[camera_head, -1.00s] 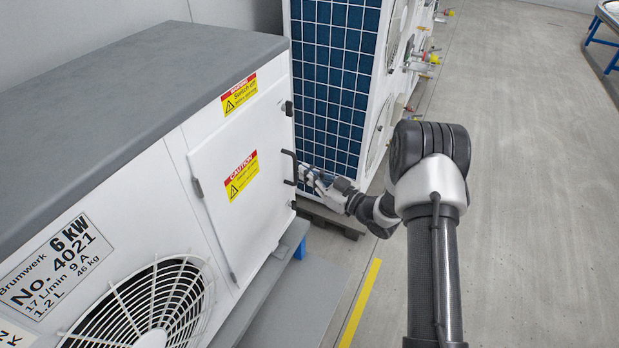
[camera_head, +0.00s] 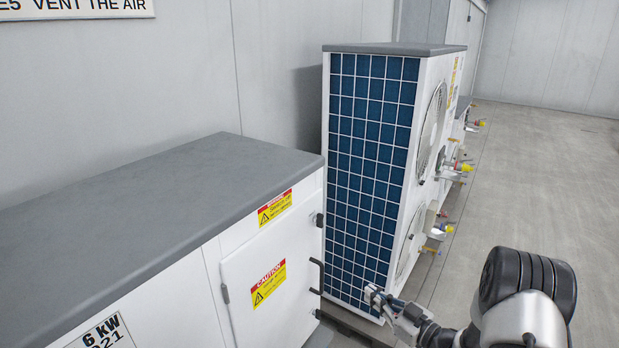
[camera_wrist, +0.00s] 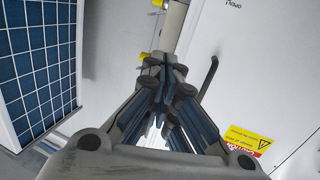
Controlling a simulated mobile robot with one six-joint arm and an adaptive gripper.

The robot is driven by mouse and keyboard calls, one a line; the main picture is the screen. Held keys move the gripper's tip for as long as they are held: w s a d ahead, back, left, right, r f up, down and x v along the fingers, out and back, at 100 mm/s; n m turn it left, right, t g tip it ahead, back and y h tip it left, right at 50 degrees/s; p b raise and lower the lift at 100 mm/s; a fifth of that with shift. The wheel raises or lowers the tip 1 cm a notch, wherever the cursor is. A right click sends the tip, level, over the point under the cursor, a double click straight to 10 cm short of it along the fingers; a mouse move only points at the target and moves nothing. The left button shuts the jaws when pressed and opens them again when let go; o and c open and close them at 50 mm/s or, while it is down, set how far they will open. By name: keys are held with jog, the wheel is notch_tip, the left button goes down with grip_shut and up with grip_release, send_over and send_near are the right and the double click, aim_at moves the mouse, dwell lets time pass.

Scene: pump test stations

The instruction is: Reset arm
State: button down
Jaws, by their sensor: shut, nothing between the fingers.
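My gripper (camera_head: 374,292) is at the lower middle of the head view, just in front of the lower edge of the blue-grid unit and to the right of the white cabinet's door handle. In the wrist view my gripper (camera_wrist: 168,66) has its fingers together, with nothing held. The dark door handle (camera_head: 317,276) stands apart from the fingers in the head view. It also shows in the wrist view (camera_wrist: 208,78), right of the fingers. The cabinet door (camera_head: 268,283) is closed and carries yellow caution labels.
The tall unit (camera_head: 370,150) with a blue grid side and fans stands behind the cabinet (camera_head: 150,200). Valves with yellow and red parts (camera_head: 462,167) stick out farther back. A grey wall is at the left. The floor (camera_head: 540,180) at the right is clear.

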jog(key=w+d+r+m+h, duration=0.1)
jog(key=w+r+h, duration=0.15)
jog(key=r, duration=0.35)
jog(key=w+d+r+h, duration=0.1)
jog(key=d+r+h, duration=0.1)
jog(key=r+h, duration=0.25)
jog(key=s+r+m+g+h, duration=0.3)
jog(key=s+r+m+h, duration=0.15)
jog(key=s+r, duration=0.45)
jog(key=s+a+m+g, duration=0.1)
jog(key=s+a+g, duration=0.2)
jog(key=s, duration=1.2)
jog(key=s+a+r+m+g+y, duration=0.1)
jog(key=s+a+g, duration=0.2)
jog(key=s, duration=1.2)
jog(key=a, duration=0.3)
jog(key=shift+s+a+r, duration=0.2)
jog(key=shift+s+r, duration=0.05)
jog(key=shift+s, duration=0.1)
jog(key=c, duration=2.4)
grip_release()
